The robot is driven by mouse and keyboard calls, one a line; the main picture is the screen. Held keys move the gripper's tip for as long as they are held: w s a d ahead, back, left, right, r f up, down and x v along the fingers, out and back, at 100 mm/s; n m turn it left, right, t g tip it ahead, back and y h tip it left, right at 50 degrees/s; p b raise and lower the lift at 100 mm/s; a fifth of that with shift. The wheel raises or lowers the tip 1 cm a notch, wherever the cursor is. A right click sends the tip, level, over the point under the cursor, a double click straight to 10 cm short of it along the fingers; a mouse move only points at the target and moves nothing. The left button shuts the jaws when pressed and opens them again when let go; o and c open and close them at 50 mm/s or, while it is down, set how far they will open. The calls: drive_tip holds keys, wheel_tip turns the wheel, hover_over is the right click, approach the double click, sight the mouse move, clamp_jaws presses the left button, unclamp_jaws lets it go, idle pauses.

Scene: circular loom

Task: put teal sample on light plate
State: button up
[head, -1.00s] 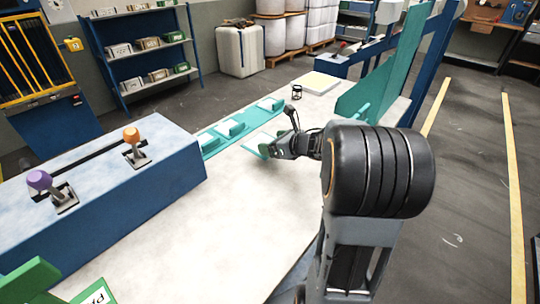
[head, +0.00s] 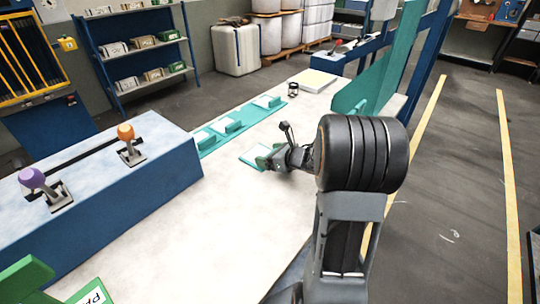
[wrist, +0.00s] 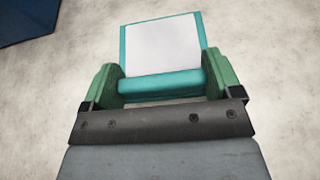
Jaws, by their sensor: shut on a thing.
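My gripper (head: 268,158) is shut on the teal sample. In the wrist view, my gripper (wrist: 161,88) has its green fingers on either side of the sample's teal bar (wrist: 160,86). A flat panel, white on top with a teal rim, extends beyond the bar. In the head view, the sample (head: 252,156) lies flat at or just above the pale tabletop, partly hidden by my gripper. I cannot tell whether it touches. The light plate (head: 313,79), a pale cream square, is at the table's far end, well beyond my gripper.
A teal strip (head: 210,149) with several similar teal pieces lies behind my gripper. A small dark-rimmed jar (head: 293,90) stands near the light plate. A blue console (head: 95,205) with two knobbed levers is at left. A tall teal panel (head: 350,98) rises on the right.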

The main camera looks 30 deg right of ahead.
drive_tip(key=shift+f, duration=0.15)
drive_tip(key=o, duration=0.7)
drive_tip(key=shift+o, duration=0.2)
